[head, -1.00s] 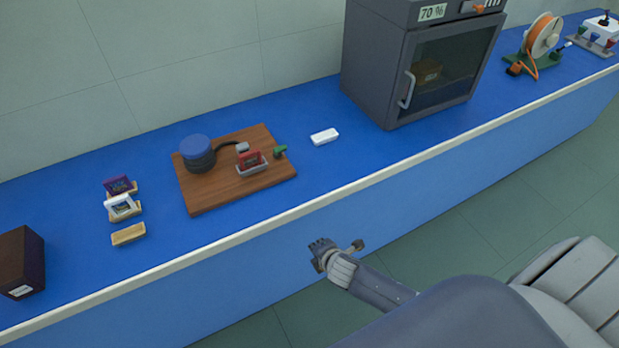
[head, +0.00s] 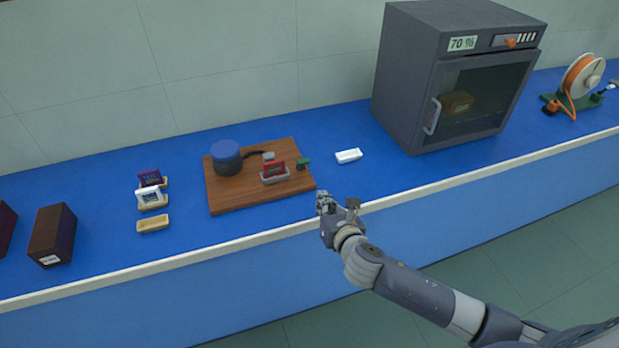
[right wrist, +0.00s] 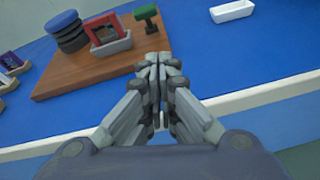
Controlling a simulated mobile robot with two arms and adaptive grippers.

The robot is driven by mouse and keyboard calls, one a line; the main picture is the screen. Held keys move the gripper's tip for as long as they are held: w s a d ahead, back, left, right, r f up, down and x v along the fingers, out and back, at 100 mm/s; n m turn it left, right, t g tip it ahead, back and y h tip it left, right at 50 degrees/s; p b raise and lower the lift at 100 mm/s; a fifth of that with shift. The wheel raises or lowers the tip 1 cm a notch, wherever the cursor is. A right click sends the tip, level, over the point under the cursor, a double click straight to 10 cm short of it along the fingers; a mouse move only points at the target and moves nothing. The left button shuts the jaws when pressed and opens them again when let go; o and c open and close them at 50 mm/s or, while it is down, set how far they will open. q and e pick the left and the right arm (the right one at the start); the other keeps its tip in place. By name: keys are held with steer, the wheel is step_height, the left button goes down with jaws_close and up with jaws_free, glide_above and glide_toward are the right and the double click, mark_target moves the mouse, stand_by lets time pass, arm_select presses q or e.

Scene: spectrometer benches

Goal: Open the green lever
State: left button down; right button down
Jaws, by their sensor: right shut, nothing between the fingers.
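The green lever (head: 302,163) is a small green T-shaped handle at the right edge of a wooden board (head: 226,201), beside a grey holder (head: 275,178) with a red frame (head: 274,169) in it. In the right wrist view the lever (right wrist: 146,13) stands upright just beyond the fingertips. My right gripper (head: 324,199) is shut and empty, over the bench's front edge, in front of the board's right corner and apart from the lever. In the right wrist view its fingers (right wrist: 160,62) are pressed together. My left gripper is not in view.
A dark blue round device (head: 227,158) sits on the board. A white tray (head: 348,156) lies right of the board, near a grey cabinet (head: 402,90). Small framed pieces (head: 151,197) and dark boxes (head: 52,235) are on the left. The blue bench (head: 105,252) has free room at its front.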

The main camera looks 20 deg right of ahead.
mark_target(309, 187)
steer(key=r+n, duration=0.1)
steer(key=w+r+n, duration=0.1)
steer(key=shift+a+n+t+y, duration=0.1)
steer(key=shift+n+t+y, duration=0.2)
steer(key=shift+n+t, duration=0.1)
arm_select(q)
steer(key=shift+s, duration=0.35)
arm_select(e)
steer(key=shift+w, duration=0.1)
steer(key=x, duration=0.9)
steer(key=shift+w+f, duration=0.2)
steer(key=shift+w, duration=0.15)
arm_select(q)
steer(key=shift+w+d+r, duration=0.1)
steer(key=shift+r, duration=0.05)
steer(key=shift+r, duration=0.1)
arm_select(e)
steer(key=shift+r, duration=0.1)
arm_select(q)
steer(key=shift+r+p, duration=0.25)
steer(key=shift+p, duration=0.25)
arm_select(e)
steer(key=shift+r, duration=0.2)
